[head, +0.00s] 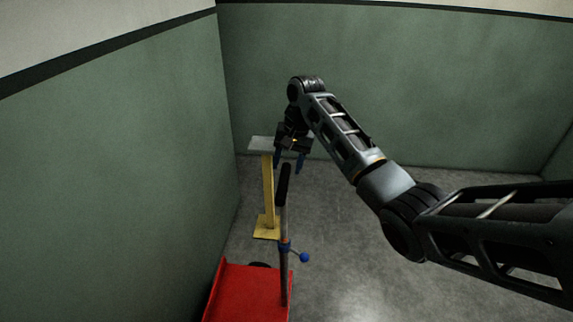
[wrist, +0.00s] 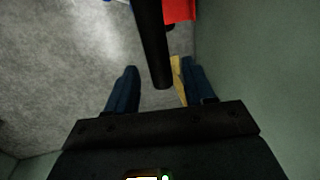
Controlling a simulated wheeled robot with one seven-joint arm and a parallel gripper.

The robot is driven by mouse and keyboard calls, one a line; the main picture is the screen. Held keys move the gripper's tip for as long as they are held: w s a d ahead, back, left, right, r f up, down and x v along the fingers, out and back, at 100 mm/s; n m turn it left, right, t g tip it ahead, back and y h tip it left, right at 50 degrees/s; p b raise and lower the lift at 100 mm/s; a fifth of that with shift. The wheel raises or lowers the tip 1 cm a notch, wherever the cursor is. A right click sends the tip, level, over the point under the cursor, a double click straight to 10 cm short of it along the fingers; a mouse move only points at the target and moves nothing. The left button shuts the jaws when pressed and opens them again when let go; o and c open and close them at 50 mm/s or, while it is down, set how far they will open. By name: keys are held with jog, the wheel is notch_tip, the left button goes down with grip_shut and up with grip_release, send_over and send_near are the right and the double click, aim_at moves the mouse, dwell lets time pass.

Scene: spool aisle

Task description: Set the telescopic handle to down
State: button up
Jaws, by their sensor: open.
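The telescopic handle stands up from a red cart (head: 245,292). It has a black grip (head: 284,185) on a thin dark pole and a blue collar with a round blue knob (head: 304,257) low on the pole. My gripper (head: 288,163) has two blue fingers, open, pointing down at the top of the grip. In the wrist view the grip (wrist: 152,45) reaches its end in the gap between the fingers of my gripper (wrist: 159,68), with space showing on both sides. I cannot tell the exact height gap.
A yellow post with a grey top plate (head: 263,142) stands just behind and left of the handle; its yellow also shows beside one finger in the wrist view (wrist: 178,78). A green wall (head: 110,170) is close on the left. Grey floor (head: 350,265) is clear to the right.

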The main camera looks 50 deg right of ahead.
jog(key=shift+w+a+f, duration=0.1)
jog(key=shift+f, duration=0.55)
grip_shut()
